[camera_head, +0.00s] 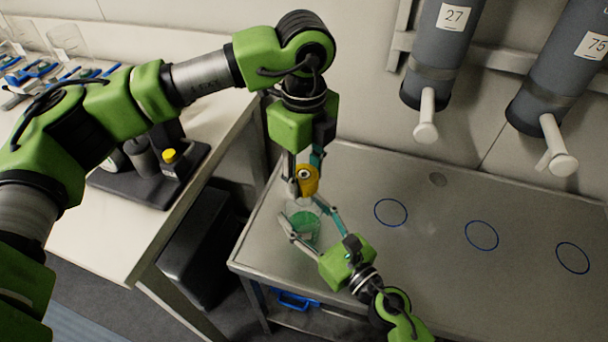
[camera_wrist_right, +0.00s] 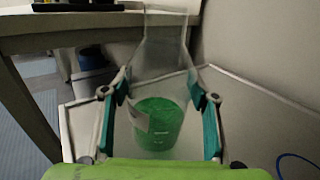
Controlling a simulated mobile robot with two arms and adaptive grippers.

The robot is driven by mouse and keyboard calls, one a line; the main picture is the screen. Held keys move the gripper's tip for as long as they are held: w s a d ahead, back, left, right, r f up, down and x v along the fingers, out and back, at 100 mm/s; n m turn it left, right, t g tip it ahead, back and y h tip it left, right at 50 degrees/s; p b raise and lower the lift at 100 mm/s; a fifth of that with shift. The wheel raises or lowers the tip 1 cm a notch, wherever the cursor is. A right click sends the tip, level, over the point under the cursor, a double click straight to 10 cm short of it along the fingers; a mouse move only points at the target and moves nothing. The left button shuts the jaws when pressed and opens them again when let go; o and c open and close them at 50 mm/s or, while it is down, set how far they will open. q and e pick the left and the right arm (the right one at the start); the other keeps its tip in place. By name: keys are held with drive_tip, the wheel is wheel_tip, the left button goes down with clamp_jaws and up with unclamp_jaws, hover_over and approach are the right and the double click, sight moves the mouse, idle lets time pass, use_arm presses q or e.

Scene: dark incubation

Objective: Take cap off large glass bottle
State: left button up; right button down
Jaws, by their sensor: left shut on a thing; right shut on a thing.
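The large glass bottle (camera_head: 304,226) is clear, with green liquid in its lower part, and stands at the left end of the metal table. My left gripper (camera_head: 304,176) points down above the bottle and is shut on the yellow cap (camera_head: 308,185).
The metal table (camera_head: 420,260) has several blue rings and is clear to the right. Grey cylinders (camera_head: 438,50) with spouts hang on the wall above. A white bench (camera_head: 215,140) at left carries a black tray (camera_head: 150,185) with bottles.

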use_arm(q)
drive_tip(key=shift+r, duration=1.85)
use_arm(e)
drive_tip(key=c, duration=0.7)
unclamp_jaws()
drive_tip(key=shift+c, duration=0.2)
drive_tip(key=v, duration=1.2)
